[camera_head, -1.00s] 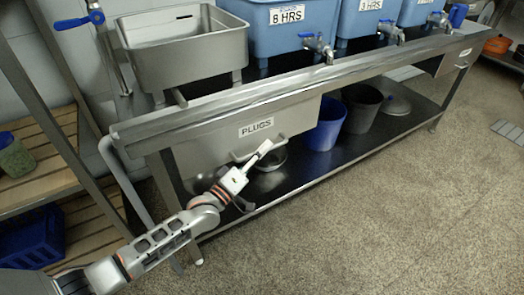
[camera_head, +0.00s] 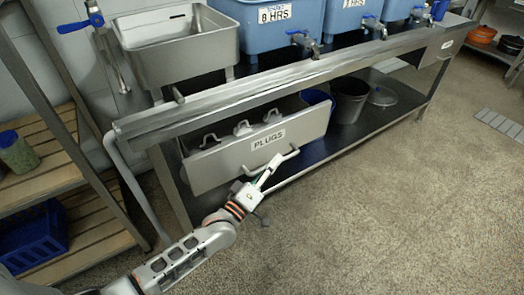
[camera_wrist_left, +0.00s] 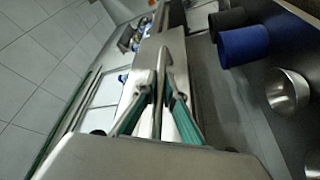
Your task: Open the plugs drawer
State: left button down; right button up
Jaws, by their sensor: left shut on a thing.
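The plugs drawer (camera_head: 225,160) is a grey metal drawer under the left part of the steel bench, with a "PLUGS" label on its front. It is pulled out, and several pale plugs (camera_head: 243,128) show inside it. Its bar handle (camera_head: 288,154) is at the lower right of the label. My left gripper (camera_head: 271,168) is shut on the handle. In the left wrist view the fingers (camera_wrist_left: 158,105) close around the handle bar, with the drawer front beyond. My right gripper is not in view.
The steel bench (camera_head: 345,62) carries a metal sink (camera_head: 178,50) and blue tubs (camera_head: 270,30) with taps. A blue bucket (camera_wrist_left: 243,46) and a dark bin (camera_head: 347,100) stand on the lower shelf. A wooden-slatted rack (camera_head: 40,158) is at the left. The floor in front is clear.

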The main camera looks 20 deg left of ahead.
pick_arm(q)
jog(key=s+d+p, duration=0.2)
jog(key=s+d, duration=0.8)
jog(key=d, duration=0.3)
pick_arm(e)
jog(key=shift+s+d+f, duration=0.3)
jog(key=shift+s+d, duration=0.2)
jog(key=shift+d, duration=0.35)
pick_arm(q)
jog(key=shift+s, duration=0.1)
jog(key=c, duration=2.1)
grip_release()
jog(key=shift+c, duration=0.2)
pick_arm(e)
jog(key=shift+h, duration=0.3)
